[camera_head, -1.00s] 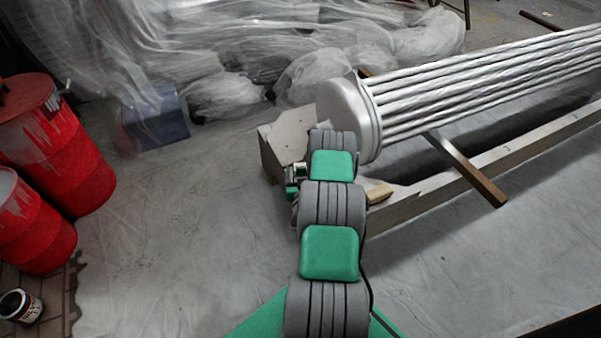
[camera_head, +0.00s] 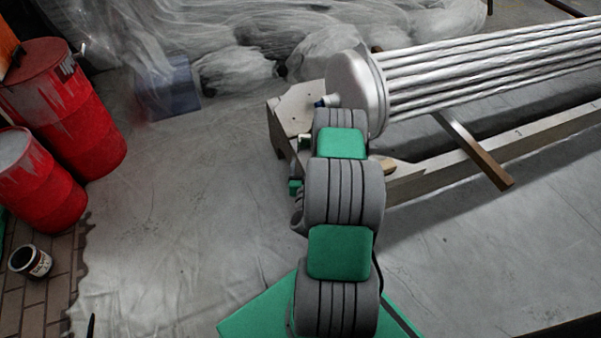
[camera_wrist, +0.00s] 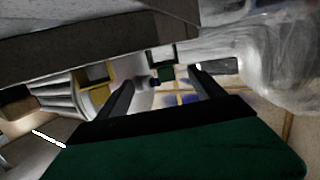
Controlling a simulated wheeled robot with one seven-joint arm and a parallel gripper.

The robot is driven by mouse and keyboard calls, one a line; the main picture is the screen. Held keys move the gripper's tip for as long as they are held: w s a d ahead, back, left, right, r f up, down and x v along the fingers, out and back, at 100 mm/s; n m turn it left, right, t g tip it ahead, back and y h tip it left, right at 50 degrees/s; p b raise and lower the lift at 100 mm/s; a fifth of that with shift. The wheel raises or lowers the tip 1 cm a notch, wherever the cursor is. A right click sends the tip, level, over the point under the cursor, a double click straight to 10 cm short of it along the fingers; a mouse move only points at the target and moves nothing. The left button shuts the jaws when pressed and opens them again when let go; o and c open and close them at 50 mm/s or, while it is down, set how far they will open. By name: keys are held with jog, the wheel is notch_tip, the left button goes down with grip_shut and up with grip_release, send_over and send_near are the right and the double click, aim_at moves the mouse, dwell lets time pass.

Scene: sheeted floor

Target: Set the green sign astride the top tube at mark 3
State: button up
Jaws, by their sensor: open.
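The silver tube bundle (camera_head: 490,72) runs from a round end plate (camera_head: 350,88) to the upper right in the head view; its uppermost tube is along the top edge. My gripper (camera_wrist: 161,75) is open in the wrist view, with its two dark fingers apart. In the head view it is hidden behind my arm links. A small dark-framed thing with a green patch (camera_wrist: 166,72) shows between the fingertips in the wrist view; I cannot tell whether it is the green sign. No mark 3 is readable on the top tube.
A long pale beam (camera_head: 450,166) lies along the bundle, with a wooden bar (camera_head: 478,160) crossing beneath the tubes. Red drums (camera_head: 65,105) and a paint can (camera_head: 30,262) stand left. Clear sheeting (camera_head: 250,50) covers things behind. The floor left of my arm is free.

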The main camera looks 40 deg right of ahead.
jog(key=w+a+r+n+y, duration=0.4)
jog(key=w+a+r+y, duration=0.15)
jog(key=a, duration=0.35)
jog(key=w+a+r+n+y, duration=0.4)
jog(key=w+a+r+y, duration=0.15)
jog(key=a, duration=0.35)
jog(key=s+a+r+n+g+y, duration=0.1)
jog(key=s+a+r+g, duration=0.45)
jog(key=a, duration=0.25)
jog(key=s+a+r+m+g+h, duration=0.1)
jog(key=s+a+r+g, duration=0.15)
jog(key=s, duration=0.85)
jog(key=s+a+r+g+h, duration=0.1)
jog(key=s+r+g, duration=0.25)
jog(key=s, duration=0.65)
jog(key=w+r+t+p, duration=0.3)
jog(key=r+t+p, duration=0.1)
jog(key=r+p, duration=4.5)
notch_tip(320, 180, up, 10)
jog(key=shift+d+f+p, duration=0.2)
jog(key=shift+d+p, duration=0.1)
jog(key=shift+d, duration=0.1)
jog(key=shift+w, duration=0.1)
jog(key=shift+c, duration=0.2)
